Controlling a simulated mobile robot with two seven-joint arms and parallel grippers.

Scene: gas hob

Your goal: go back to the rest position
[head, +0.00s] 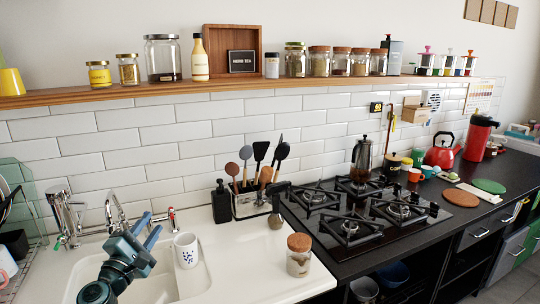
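My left gripper (147,230) is in the lower left of the head view, above the sink. Its two blue fingers point up and to the right and stand apart, with nothing seen between them. A white mug with dark spots (186,251) stands just right of it; a small gap shows between them in the picture. My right gripper is not in view.
The sink (160,281) and its tap (116,215) are close to my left gripper. A utensil holder (246,204), a corked jar (299,262) and the gas hob (352,212) are to the right. A shelf (130,94) runs above.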

